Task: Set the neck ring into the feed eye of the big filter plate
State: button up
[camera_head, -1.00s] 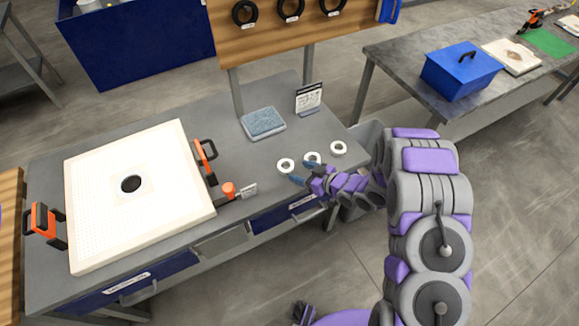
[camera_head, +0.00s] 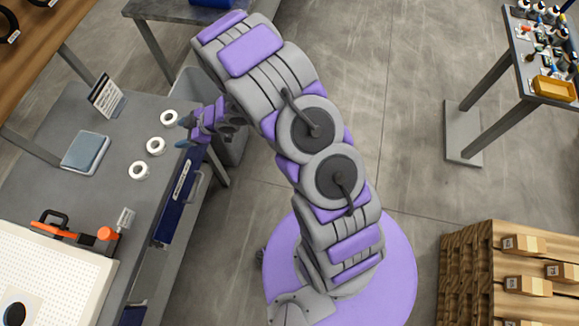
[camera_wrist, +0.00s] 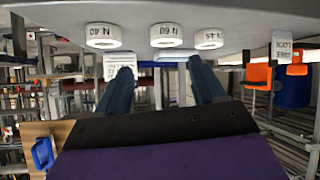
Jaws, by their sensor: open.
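Three white neck rings, a far one (camera_head: 168,117), a middle one (camera_head: 155,146) and a near one (camera_head: 139,170), lie in a row on the grey bench. The wrist view is upside down; its labels appear to read N 40 (camera_wrist: 104,36), N 60 (camera_wrist: 166,36) and N 45 (camera_wrist: 209,39). My gripper (camera_head: 185,134) is open and empty at the bench's front edge, right of the rings. Its blue fingers (camera_wrist: 163,84) point at the row, apart from it, with N 60 roughly between them. The big filter plate (camera_head: 55,275) is cut off at lower left; its dark feed eye (camera_head: 15,313) shows partly.
An orange-handled clamp (camera_head: 70,232) and an orange knob with a tag (camera_head: 106,234) stand by the plate. A grey bin (camera_head: 190,88) stands beside the bench.

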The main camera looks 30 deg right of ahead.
jog(key=w+d+r+m+t+h, duration=0.25)
jog(key=d+r+h, duration=0.55)
jog(key=d, duration=0.5)
jog(key=s+d+r+m+g+h, duration=0.2)
jog(key=s+d+r+m+h, duration=0.3)
jog(key=s+d+r, duration=0.45)
jog(key=s+d+r+m+g, duration=0.3)
jog(key=s+d+r, duration=0.1)
jog(key=s, duration=0.5)
jog(key=shift+s+r+y, duration=0.3)
jog(key=shift+s+r, duration=0.05)
jog(key=shift+r, duration=0.1)
jog(key=shift+o, duration=0.6)
jog(key=s+a+r+m+g+y, duration=0.1)
jog(key=s+a+r+g, duration=0.1)
jog(key=s, duration=0.9)
jog(key=s+a+r+m+g+y, duration=0.1)
jog(key=s+a+r+m+g, duration=0.1)
jog(key=s, duration=0.9)
jog(key=shift+a+r+g+y, duration=0.25)
jog(key=shift+a+g, duration=0.3)
jog(key=shift+a, duration=0.55)
jog(key=shift+o, duration=1.3)
jog(key=shift+s, duration=0.15)
